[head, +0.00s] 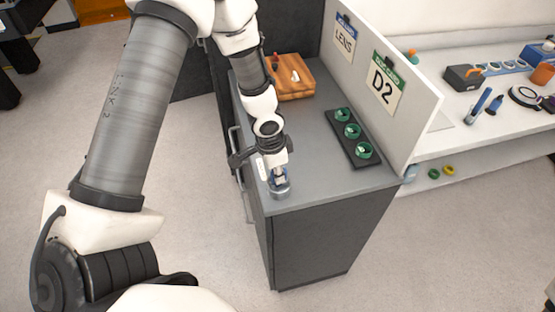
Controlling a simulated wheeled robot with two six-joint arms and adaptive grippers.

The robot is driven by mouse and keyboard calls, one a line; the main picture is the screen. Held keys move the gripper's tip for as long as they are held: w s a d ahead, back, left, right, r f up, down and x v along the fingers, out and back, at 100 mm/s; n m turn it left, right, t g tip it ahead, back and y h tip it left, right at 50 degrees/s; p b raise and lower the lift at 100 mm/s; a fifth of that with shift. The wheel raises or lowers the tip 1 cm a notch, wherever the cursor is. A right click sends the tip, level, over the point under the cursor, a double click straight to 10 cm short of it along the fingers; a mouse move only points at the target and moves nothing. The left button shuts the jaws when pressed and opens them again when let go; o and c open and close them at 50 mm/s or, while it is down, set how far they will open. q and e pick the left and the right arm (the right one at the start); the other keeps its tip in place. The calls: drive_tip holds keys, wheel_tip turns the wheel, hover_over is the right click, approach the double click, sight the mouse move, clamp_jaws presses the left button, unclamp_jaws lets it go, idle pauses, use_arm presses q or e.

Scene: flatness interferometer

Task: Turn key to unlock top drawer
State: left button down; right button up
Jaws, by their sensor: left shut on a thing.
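A dark grey cabinet (312,245) with a grey top stands in the middle of the head view. Its drawer side faces left and is seen at a steep angle, with handles (246,206) along it. My left gripper (279,180) points down at the near left corner of the cabinet top. It is shut on a small grey-blue thing (280,191) at that corner; the fingers cover much of it. I cannot make out a key or a lock, and the top drawer's front is mostly hidden by the angle and my arm. My right gripper is out of view.
A black tray (361,157) with green-rimmed round pieces lies on the right of the cabinet top. A wooden block (299,84) sits at the back. A white panel (415,118) with LENS and D2 signs borders the right side. The floor left of the cabinet is clear.

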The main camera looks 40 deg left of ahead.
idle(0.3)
use_arm(q)
drive_tip(key=shift+r+m+p, duration=0.15)
drive_tip(key=shift+m+p, duration=0.15)
drive_tip(key=shift+p, duration=0.1)
drive_tip(key=shift+m+p, duration=0.5)
drive_tip(key=shift+p, duration=0.35)
drive_tip(key=c, duration=1.1)
unclamp_jaws()
drive_tip(key=shift+o, duration=0.2)
wheel_tip(320, 180, up, 12)
drive_tip(key=s+a, duration=0.1)
drive_tip(key=shift+f, duration=0.2)
